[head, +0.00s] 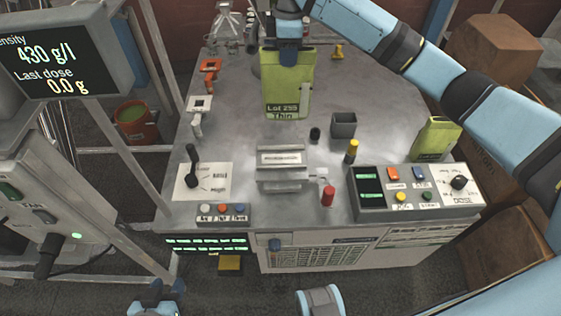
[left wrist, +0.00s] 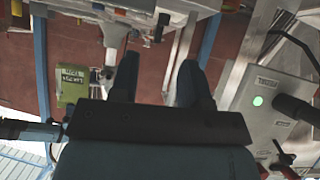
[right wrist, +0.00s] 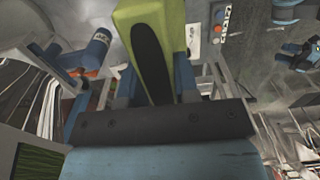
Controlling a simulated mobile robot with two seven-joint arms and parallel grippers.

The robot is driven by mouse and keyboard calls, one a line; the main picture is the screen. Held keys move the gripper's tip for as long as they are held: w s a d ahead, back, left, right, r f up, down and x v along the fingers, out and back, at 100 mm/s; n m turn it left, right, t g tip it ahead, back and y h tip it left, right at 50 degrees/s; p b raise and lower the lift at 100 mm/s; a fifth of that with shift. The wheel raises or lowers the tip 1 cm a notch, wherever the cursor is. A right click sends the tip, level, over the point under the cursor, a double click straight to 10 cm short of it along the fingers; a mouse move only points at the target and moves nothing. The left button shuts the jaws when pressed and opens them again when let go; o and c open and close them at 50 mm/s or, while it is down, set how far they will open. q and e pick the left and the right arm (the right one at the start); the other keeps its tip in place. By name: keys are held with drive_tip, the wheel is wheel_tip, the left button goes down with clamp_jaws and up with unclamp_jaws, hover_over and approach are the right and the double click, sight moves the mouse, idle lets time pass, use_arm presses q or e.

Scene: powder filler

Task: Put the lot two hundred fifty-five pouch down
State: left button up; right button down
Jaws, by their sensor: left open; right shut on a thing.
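The green lot pouch (head: 287,88), labelled "Thin" with a lot number that looks like 255, hangs upright from my right gripper (head: 289,50). The right fingers are shut on its top edge, over the back middle of the grey table (head: 225,130). In the right wrist view the pouch (right wrist: 150,50) fills the space between the fingers. I cannot tell whether its bottom touches the table. My left gripper (head: 155,293) is open and empty, low in front of the table; its fingers (left wrist: 157,80) show apart in the left wrist view.
A second green pouch (head: 435,138) stands at the table's right, behind the button box (head: 415,190). A dark square cup (head: 344,124), a yellow-topped vial (head: 351,151), a red cylinder (head: 328,196) and a metal block (head: 281,168) stand nearer. Orange and white fixtures line the left edge.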

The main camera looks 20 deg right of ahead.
drive_tip(key=shift+a+r, duration=0.2)
drive_tip(key=shift+a, duration=0.4)
drive_tip(key=shift+s+a+f, duration=0.15)
drive_tip(key=shift+a+f, duration=0.05)
drive_tip(key=shift+f, duration=0.15)
drive_tip(key=b, duration=0.2)
approach(282, 117)
drive_tip(key=f, duration=0.2)
drive_tip(key=w+f, duration=0.1)
drive_tip(key=f, duration=0.1)
drive_tip(key=w+f, duration=0.1)
drive_tip(key=f, duration=0.1)
drive_tip(key=shift+w+d, duration=0.25)
drive_tip(key=shift+d, duration=0.1)
wheel_tip(282, 117, down, 6)
drive_tip(key=shift+r, duration=0.1)
drive_tip(key=shift+f, duration=0.25)
use_arm(q)
drive_tip(key=shift+s+f, duration=0.1)
drive_tip(key=shift+f, duration=0.2)
use_arm(e)
drive_tip(key=shift+r, duration=0.1)
drive_tip(key=c, duration=0.9)
unclamp_jaws()
use_arm(q)
drive_tip(key=shift+f, duration=0.2)
use_arm(e)
drive_tip(key=shift+o, duration=0.2)
